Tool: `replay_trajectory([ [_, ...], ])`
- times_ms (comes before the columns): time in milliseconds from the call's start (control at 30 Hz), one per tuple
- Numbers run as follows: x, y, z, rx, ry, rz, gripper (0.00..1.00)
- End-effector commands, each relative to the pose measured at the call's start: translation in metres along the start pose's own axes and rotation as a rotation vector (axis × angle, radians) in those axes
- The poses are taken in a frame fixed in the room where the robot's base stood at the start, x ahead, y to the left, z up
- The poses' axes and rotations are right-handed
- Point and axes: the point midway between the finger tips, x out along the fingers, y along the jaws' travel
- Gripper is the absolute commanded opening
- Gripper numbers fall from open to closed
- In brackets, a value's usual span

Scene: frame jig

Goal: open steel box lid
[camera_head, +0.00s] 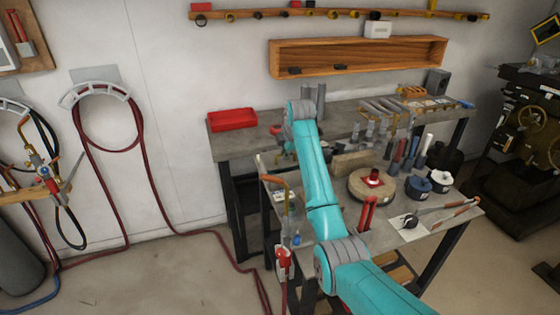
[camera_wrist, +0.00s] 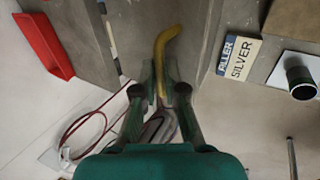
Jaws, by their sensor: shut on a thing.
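A long red box (camera_head: 232,119) lies on the left end of the back workbench. It also shows at the upper left of the wrist view (camera_wrist: 44,45); I cannot tell whether it is the steel box or has a lid. No other clear steel box shows. My gripper (camera_wrist: 165,88) is shut on a curved yellow tube (camera_wrist: 167,42), which runs between its two fingers and bends right beyond them. The red box is apart from my gripper, to its left. In the head view my teal arm hides most of the gripper.
The grey back workbench (camera_head: 340,112) carries clamps and small parts. The front table holds a round brick-like disc (camera_head: 358,188), a blue pot (camera_head: 417,187) and a white-topped pot (camera_head: 440,181). Red hoses (camera_head: 150,190) hang on the wall and trail over the floor. A "SILVER" label (camera_wrist: 238,57) lies right of my gripper.

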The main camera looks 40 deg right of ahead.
Motion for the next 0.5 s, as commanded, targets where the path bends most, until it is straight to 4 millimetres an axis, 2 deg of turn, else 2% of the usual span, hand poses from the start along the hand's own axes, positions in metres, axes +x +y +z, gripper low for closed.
replay_trajectory([
  [100, -0.0061, 0.0081, 0.0000, -0.001, 0.000, 0.002, 0.00],
  [500, -0.0089, 0.0125, 0.0000, -0.001, 0.000, 0.002, 0.00],
])
